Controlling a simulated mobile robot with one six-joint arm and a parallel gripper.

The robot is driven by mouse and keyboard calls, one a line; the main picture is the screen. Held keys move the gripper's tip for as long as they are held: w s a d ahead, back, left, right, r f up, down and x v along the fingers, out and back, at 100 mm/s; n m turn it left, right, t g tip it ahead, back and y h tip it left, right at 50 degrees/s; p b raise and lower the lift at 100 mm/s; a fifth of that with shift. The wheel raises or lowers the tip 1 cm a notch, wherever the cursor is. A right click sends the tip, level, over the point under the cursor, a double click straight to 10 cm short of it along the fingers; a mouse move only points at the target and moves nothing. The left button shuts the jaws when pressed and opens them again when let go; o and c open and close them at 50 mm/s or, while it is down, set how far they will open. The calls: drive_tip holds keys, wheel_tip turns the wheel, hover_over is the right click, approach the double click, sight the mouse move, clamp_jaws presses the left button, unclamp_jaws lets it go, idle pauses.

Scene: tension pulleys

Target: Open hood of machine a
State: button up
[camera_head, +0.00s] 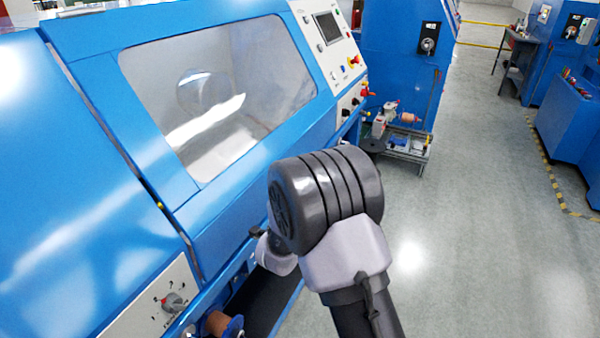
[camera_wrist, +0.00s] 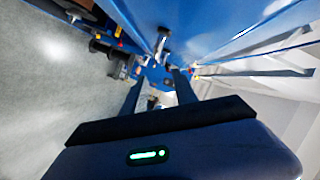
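The machine's blue hood (camera_head: 225,213) has a large clear window and fills the left and middle of the head view. It looks closed, flush with the blue body around it. No handle on it can be made out clearly. My gripper (camera_wrist: 157,78) shows in the wrist view with its two dark fingers apart and nothing held between them. A blue surface (camera_wrist: 205,25) of the machine lies beyond the fingers. In the head view my arm stands in front of the machine's lower right, and it hides the gripper's fingers.
A control panel (camera_head: 328,42) with a screen and buttons is right of the hood. A lower panel (camera_head: 150,300) with a knob and a copper-coloured spool (camera_head: 222,325) are at the bottom left. A small cart (camera_head: 410,150) stands by another blue machine. The grey floor (camera_head: 480,200) on the right is clear.

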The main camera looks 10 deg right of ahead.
drive_tip(key=b+x, duration=0.2)
drive_tip(key=x, duration=1.1)
drive_tip(key=shift+w+f, duration=0.15)
drive_tip(key=shift+f, duration=0.1)
drive_tip(key=shift+c, duration=0.2)
clamp_jaws()
idle(0.4)
